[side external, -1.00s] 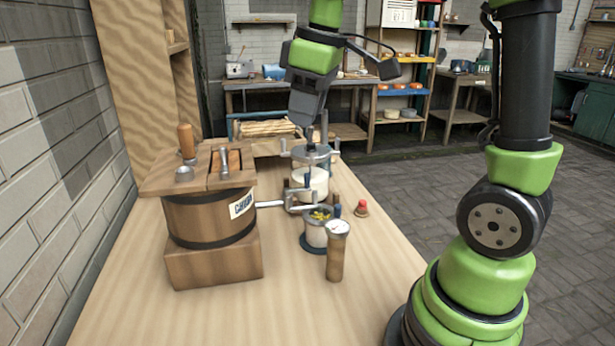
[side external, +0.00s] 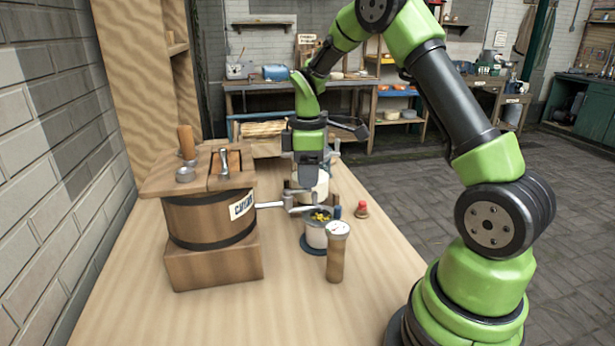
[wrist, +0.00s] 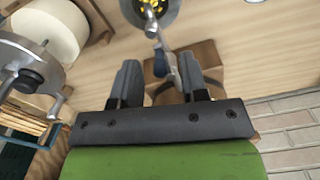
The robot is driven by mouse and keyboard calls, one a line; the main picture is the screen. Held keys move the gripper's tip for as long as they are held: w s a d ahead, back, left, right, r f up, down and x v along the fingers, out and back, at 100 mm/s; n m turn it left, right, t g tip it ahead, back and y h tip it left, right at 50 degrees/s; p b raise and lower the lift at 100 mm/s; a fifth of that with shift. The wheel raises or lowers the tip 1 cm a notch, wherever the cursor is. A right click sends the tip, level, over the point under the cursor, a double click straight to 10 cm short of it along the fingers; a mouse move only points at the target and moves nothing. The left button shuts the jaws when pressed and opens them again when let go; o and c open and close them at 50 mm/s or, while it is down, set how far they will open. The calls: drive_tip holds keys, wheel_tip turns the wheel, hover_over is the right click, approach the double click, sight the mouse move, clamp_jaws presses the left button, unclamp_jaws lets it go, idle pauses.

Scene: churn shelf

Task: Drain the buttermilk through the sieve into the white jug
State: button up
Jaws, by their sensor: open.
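The wooden churn (side external: 209,215) stands on a wooden block at the left of the bench. A metal pipe (side external: 271,205) runs from its side toward a pale vessel (side external: 316,236) with yellow bits in its top. Those bits (wrist: 150,8) also show at the top of the wrist view. I cannot tell whether they lie in a separate sieve. A white round vessel (side external: 322,185) stands behind, partly hidden by my gripper. My gripper (wrist: 157,78) is open and points down near the pipe's end. A metal piece with a blue part (wrist: 170,68) appears between its fingers, apparently not held.
A wooden cylinder with a round pale top (side external: 336,255) stands in front of the pale vessel. A red-topped knob (side external: 361,209) sits to the right. A metal crank device (wrist: 35,70) is at the left in the wrist view. The front bench (side external: 290,315) is clear.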

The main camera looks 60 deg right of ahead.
drive_tip(key=shift+f, duration=0.65)
clamp_jaws()
